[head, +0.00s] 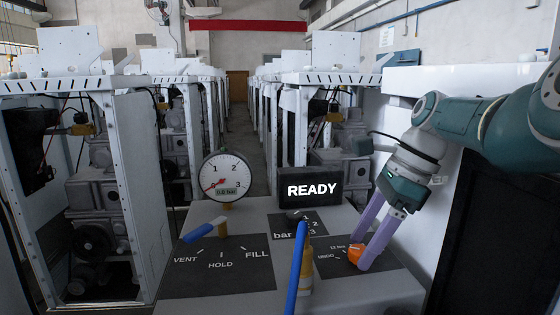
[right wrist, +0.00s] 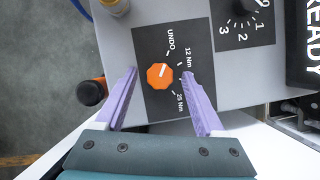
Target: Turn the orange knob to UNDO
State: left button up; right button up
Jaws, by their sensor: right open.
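The orange knob (head: 355,252) sits on a dark panel marked UNDO, 12 Nm and 25 Nm at the right of the grey bench top. In the right wrist view the knob (right wrist: 160,77) is faceted, with a short white mark on top that points roughly toward the 12 Nm side, not at UNDO. My right gripper (head: 361,247) is open, with its purple fingers pointing down around the knob. In the right wrist view the gripper (right wrist: 160,73) has one finger on each side of the knob, with gaps between. My left gripper is not in view.
A black sign (head: 315,188) reads READY. A round gauge (head: 226,177) has its needle near zero. A blue-handled lever (head: 203,229) stands by VENT, HOLD and FILL. A long blue handle (head: 294,270) rises near the bench front. A small dark knob (head: 296,214) sits on the bar panel.

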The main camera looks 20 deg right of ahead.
notch_tip(320, 180, up, 20)
jog(key=p, duration=0.5)
jog(key=shift+p, duration=0.35)
